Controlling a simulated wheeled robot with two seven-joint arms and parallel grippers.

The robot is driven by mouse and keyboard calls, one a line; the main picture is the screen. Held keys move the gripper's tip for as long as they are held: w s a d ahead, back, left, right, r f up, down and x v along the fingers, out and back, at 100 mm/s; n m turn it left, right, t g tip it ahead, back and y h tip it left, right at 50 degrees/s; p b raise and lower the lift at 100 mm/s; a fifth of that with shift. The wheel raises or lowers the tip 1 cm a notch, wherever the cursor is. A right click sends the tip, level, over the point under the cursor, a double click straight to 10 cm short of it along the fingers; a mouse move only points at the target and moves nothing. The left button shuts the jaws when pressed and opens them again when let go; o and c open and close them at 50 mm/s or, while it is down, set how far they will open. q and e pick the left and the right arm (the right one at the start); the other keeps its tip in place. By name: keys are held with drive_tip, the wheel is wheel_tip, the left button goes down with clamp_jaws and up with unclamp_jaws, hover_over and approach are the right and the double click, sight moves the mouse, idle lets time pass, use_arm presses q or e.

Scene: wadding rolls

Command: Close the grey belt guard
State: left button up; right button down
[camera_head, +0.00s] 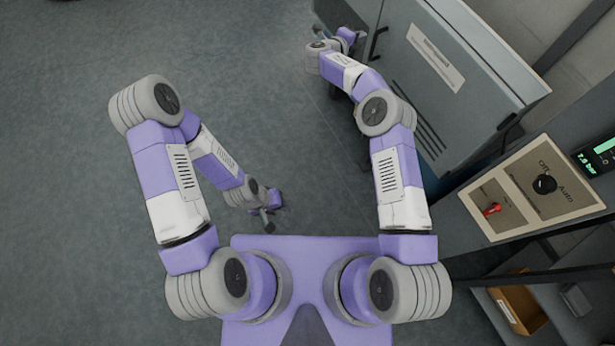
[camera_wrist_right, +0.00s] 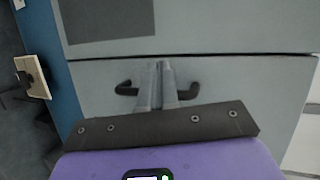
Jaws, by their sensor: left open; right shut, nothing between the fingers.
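The grey belt guard (camera_head: 400,75) is a large grey panel with a white label and dark slots, at the upper right of the head view. A black bar handle (camera_head: 378,42) is at its far end. My right gripper (camera_head: 348,36) is beside that end. In the right wrist view its fingers (camera_wrist_right: 163,68) are together and empty, in front of a black handle (camera_wrist_right: 187,92) on a grey panel (camera_wrist_right: 235,80); they hide the handle's middle. I cannot tell whether they touch it. My left gripper (camera_head: 268,222) is open and empty, low over the floor.
A control panel (camera_head: 533,187) with a black knob and a red switch stands at the right. Below it are a shelf and a brown box (camera_head: 517,308). A dark latch (camera_head: 508,121) is at the guard's near end. The floor (camera_head: 60,150) at the left is clear.

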drive_tip(key=shift+a, duration=0.1)
drive_tip(key=s+a+r+p, duration=0.2)
drive_tip(key=s+a, duration=0.4)
drive_tip(key=a, duration=0.5)
drive_tip(key=shift+s+a+r, duration=0.3)
drive_tip(key=shift+a+r, duration=0.05)
drive_tip(key=shift+r, duration=0.15)
